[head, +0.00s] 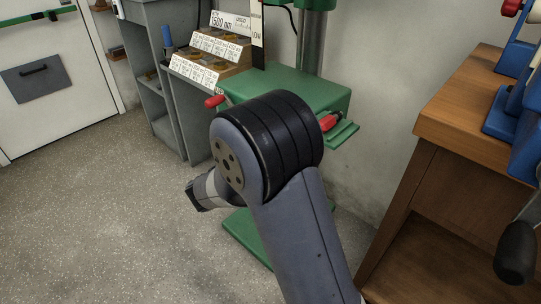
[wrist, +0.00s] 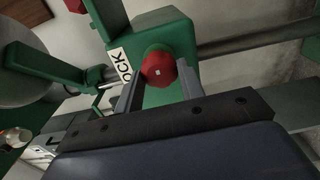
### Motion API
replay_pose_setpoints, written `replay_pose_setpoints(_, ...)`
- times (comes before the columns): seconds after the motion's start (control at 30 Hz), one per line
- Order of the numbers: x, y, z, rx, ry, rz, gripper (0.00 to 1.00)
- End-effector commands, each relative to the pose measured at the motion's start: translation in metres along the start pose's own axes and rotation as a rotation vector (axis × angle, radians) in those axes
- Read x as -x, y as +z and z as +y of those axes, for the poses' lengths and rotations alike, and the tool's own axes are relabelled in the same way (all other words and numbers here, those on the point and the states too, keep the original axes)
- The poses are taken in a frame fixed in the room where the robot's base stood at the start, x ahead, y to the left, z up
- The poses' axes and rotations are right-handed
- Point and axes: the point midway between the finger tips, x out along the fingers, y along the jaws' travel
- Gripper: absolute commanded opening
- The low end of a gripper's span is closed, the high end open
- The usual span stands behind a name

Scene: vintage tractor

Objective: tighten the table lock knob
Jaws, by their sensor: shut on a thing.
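In the head view my arm covers the knob, and the fingers cannot be made out. The green drill press table (head: 290,90) shows behind my arm.
A red-tipped handle (head: 214,101) sticks out left of the green table, and a red item (head: 328,122) lies at its right. A wooden bench (head: 460,125) with blue equipment stands at the right. Labelled bins (head: 205,60) stand behind. The floor (head: 90,210) at left is clear.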

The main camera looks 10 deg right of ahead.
Motion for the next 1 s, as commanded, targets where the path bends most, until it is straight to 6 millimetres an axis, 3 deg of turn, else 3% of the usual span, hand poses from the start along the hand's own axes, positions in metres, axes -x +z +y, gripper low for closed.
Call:
replay_pose_setpoints(0.57, 0.0015, 0.0008, -0.0024, -0.026, -0.005, -0.001, 0.14)
replay_pose_setpoints(0.6, 0.0015, 0.0008, -0.0024, -0.026, -0.005, 0.000, 0.39)
replay_pose_setpoints(0.83, 0.0008, 0.0004, -0.0014, -0.028, -0.003, 0.000, 0.58)
replay_pose_setpoints(1.0, 0.0005, 0.0003, -0.0008, -0.029, -0.002, 0.000, 0.59)
